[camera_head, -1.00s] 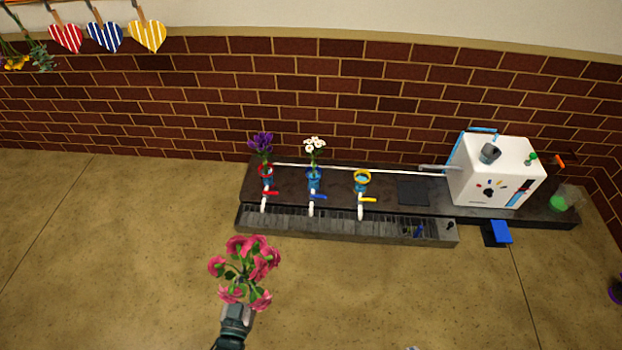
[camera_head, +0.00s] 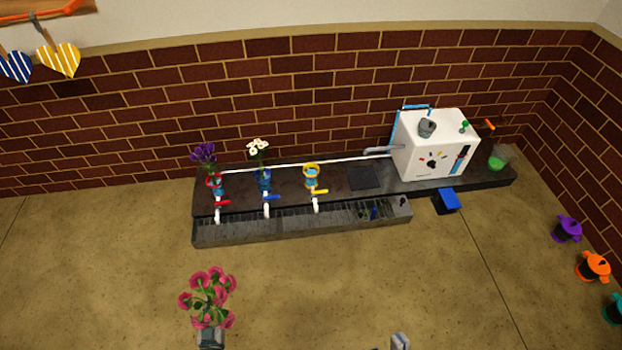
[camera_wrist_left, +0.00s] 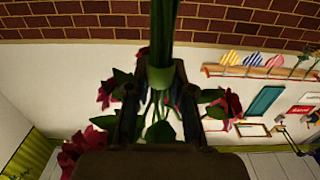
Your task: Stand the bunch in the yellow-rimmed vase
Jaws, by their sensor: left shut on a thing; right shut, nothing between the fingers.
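The bunch of pink roses (camera_head: 208,292) is at the lower left of the head view, blooms up, nearer to me than the bench. My left gripper (camera_head: 211,338) is shut on it at the bottom edge. In the left wrist view, its stems with a green band (camera_wrist_left: 163,76) pass between the fingers of my left gripper (camera_wrist_left: 158,112). The yellow-rimmed vase (camera_head: 311,168) stands on the dark bench, rightmost of three, with no flowers in it. It is apart from the bunch. My right gripper (camera_head: 400,341) is shut and empty; only its tip shows at the bottom edge.
A red-rimmed vase (camera_head: 214,182) holds purple flowers; a blue-rimmed vase (camera_head: 264,178) holds white ones. Coloured taps and a grated trough (camera_head: 290,227) lie in front. A white machine (camera_head: 435,150) stands right. Coloured pots (camera_head: 593,267) are far right. Bare floor lies before the trough.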

